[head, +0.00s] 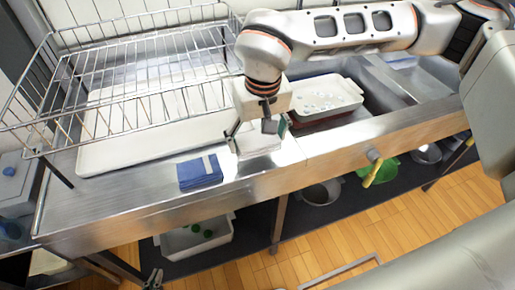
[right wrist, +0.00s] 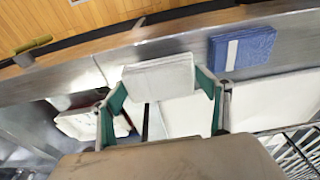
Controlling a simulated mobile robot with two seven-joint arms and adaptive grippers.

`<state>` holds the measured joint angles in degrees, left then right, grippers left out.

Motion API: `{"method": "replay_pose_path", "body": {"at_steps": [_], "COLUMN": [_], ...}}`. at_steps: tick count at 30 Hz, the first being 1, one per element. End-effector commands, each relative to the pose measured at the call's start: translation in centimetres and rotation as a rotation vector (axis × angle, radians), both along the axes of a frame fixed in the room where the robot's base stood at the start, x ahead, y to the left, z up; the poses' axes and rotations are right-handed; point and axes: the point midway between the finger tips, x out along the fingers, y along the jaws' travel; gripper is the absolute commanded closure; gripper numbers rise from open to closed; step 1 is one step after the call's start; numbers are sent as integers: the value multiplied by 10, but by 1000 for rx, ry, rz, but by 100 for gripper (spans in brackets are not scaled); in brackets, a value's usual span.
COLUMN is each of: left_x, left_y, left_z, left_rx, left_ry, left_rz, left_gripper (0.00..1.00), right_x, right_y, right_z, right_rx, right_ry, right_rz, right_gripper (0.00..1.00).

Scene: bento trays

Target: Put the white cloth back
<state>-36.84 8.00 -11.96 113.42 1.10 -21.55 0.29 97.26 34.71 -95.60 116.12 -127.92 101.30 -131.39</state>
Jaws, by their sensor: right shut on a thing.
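The white cloth (head: 259,146) is a folded, flat piece held by my right gripper (head: 258,131) above the steel counter's front part. In the right wrist view, the white cloth (right wrist: 160,78) sits between the two green-padded fingers of my right gripper (right wrist: 164,92), which is shut on it. I cannot tell whether the cloth touches the counter. My left gripper (head: 153,279) shows only as a small dark tip at the bottom edge of the head view, low and away from the counter; its jaws cannot be made out.
A folded blue cloth (head: 200,172) with a pale stripe lies on the counter (head: 110,197), left of the white one. A wire rack (head: 130,50) stands over a white board (head: 110,150). A yellow-handled tap (head: 372,172) projects from the front.

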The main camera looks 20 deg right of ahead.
Motion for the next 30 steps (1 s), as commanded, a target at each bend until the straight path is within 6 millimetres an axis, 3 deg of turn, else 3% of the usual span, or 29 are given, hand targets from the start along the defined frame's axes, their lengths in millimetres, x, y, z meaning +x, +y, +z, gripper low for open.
{"method": "replay_pose_path", "body": {"at_steps": [10,21,22,24,30], "left_x": [-1,0,0,0,1], "left_y": [1,1,1,1,1], "left_z": [-3,-3,-3,-3,-2], "left_rx": [3,4,4,4,5], "left_ry": [1,0,0,-1,-2], "left_rz": [0,0,0,-1,0], "left_gripper": [100,100,100,100,100], "right_x": [-1,0,0,0,0], "right_y": [0,0,0,0,0], "right_z": [-41,-45,-45,-44,-44], "right_rx": [0,0,0,0,0], "right_ry": [4,2,2,1,1], "right_rz": [1,1,1,1,1], "right_gripper": [41,41,22,7,7]}}
